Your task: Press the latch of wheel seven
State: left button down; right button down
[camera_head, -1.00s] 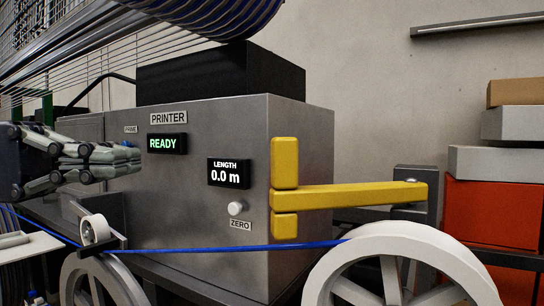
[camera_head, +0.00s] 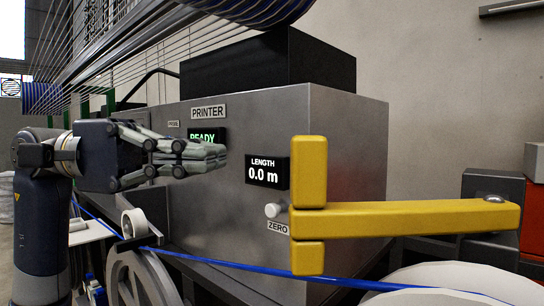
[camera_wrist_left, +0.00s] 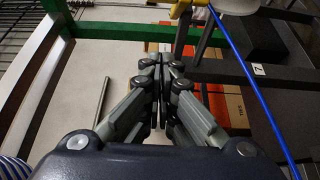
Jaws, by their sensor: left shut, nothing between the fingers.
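My left gripper (camera_head: 220,157) is shut and empty. It is in front of the printer, its fingertips pointing right and partly covering the READY display; its closed fingers (camera_wrist_left: 160,62) also show in the left wrist view. A yellow T-shaped bar (camera_head: 420,218) is at the right of the head view, apart from the fingertips. In the left wrist view, a small label that seems to read 7 (camera_wrist_left: 258,70) is on a dark beam, right of the fingers. I cannot make out a latch for wheel seven. My right gripper is not in view.
The printer (camera_head: 350,150) has a LENGTH display (camera_head: 267,172) reading 0.0 m and a white ZERO knob (camera_head: 273,210). A blue cable (camera_head: 240,265) runs across below it. A pale wheel (camera_head: 430,297) is at the lower right, another wheel (camera_head: 145,280) at the lower left.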

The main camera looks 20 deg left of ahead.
pick_arm(q)
jog(key=s+d+p, duration=0.3)
jog(key=d+p, duration=0.1)
jog(key=d, duration=0.5)
jog(key=shift+d, duration=0.35)
jog(key=shift+w+d, duration=0.1)
jog(key=shift+w, duration=0.05)
jog(key=shift+a, duration=0.2)
